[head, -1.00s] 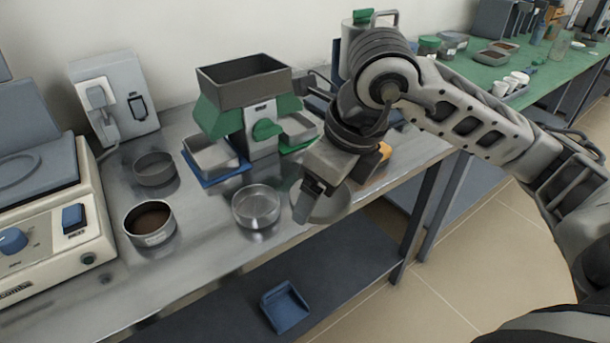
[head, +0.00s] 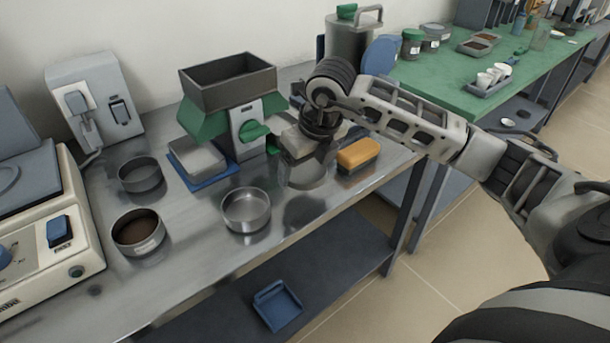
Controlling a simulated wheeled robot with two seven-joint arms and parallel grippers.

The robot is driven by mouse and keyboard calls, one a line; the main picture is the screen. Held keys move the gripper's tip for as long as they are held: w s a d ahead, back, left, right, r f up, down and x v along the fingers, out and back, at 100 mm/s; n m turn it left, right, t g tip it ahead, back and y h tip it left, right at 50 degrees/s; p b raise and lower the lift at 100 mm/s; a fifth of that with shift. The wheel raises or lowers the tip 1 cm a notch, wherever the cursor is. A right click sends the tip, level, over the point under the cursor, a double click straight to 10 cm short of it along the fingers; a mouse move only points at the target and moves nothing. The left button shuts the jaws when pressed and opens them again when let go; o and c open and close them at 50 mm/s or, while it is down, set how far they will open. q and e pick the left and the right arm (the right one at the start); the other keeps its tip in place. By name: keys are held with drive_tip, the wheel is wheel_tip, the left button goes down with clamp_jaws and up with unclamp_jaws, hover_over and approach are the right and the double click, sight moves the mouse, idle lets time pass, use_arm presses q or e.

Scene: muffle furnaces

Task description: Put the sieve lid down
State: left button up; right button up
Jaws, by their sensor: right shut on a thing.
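My right gripper (head: 297,150) is shut on the sieve lid (head: 312,174), a round grey metal disc. It holds the lid over the metal bench (head: 205,262), to the right of the shallow empty sieve (head: 246,211). A dark round patch, shadow or reflection, shows on the bench below the lid; the lid looks a little above the surface. The fingertips are partly hidden by the wrist. A sieve with brown material (head: 138,232) and another empty grey sieve (head: 141,175) stand further left. My left gripper is not in view.
A green sample divider (head: 230,110) with a pan on a blue base (head: 200,160) stands behind. A yellow-topped brush or block (head: 358,154) lies right of the lid. A cream balance-like device (head: 50,240) fills the left. Bench between sieve and front edge is clear.

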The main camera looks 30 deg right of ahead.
sight(307, 168)
drive_tip(key=shift+w+d+f, duration=0.2)
drive_tip(key=shift+w+f, duration=0.15)
drive_tip(key=shift+f, duration=0.1)
drive_tip(key=x, duration=0.3)
drive_tip(key=shift+s+d+f, duration=0.1)
drive_tip(key=shift+s+f, duration=0.05)
drive_tip(key=shift+s, duration=0.2)
drive_tip(key=shift+f, duration=0.25)
drive_tip(key=o, duration=0.8)
drive_tip(key=shift+c, duration=0.2)
drive_tip(key=shift+o, duration=0.9)
drive_tip(key=shift+r+p, duration=0.3)
drive_tip(key=v, duration=1.1)
drive_tip(key=shift+s+r, duration=0.15)
drive_tip(key=shift+r, duration=0.2)
